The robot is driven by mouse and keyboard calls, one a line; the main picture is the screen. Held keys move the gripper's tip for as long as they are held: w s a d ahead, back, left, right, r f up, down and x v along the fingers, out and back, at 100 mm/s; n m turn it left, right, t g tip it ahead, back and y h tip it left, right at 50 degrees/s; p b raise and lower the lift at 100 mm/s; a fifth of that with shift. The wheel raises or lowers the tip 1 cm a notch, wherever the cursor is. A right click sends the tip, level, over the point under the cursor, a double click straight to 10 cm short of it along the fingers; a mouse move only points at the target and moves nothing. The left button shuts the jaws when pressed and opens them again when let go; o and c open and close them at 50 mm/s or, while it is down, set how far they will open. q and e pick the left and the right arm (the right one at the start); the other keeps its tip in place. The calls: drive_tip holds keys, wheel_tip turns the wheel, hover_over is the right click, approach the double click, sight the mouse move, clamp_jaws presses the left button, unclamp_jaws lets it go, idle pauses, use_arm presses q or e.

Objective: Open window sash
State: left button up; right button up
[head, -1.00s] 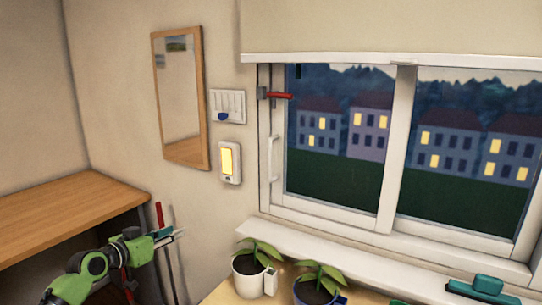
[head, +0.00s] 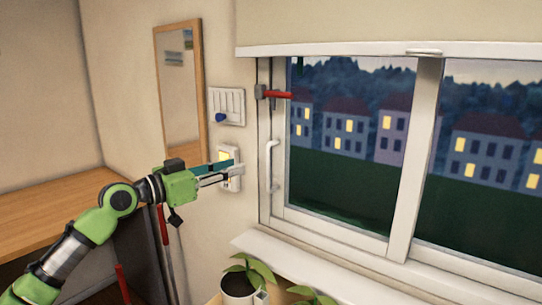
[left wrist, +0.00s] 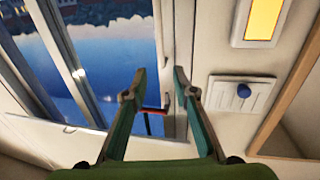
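The window's left sash (head: 403,160) has a white frame and a white vertical handle (head: 272,165) on its left stile. A red-handled latch (head: 278,95) sits above that handle at the frame's left side; red also shows between my fingers in the left wrist view (left wrist: 154,110). The sash appears closed. My left gripper (head: 233,170) is left of the handle, apart from it, and overlaps the lit wall device in the head view. Its two fingers are spread and empty in the left wrist view (left wrist: 159,71). My right gripper is not in view.
A switch panel (head: 227,106) and lit wall device (head: 223,156) are beside the window. A mirror (head: 178,95) hangs further left. Potted plants (head: 240,288) stand below the white sill (head: 330,272). A wooden desk (head: 45,210) is at left. A blind (head: 400,22) hangs above.

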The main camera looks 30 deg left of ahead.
use_arm(q)
drive_tip(key=shift+p+x, duration=3.1)
drive_tip(key=shift+x, duration=3.2)
drive_tip(key=shift+a+f, duration=0.1)
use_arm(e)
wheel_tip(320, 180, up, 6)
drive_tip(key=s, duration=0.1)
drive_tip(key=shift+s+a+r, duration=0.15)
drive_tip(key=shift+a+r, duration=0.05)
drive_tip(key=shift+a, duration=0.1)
use_arm(q)
clamp_jaws()
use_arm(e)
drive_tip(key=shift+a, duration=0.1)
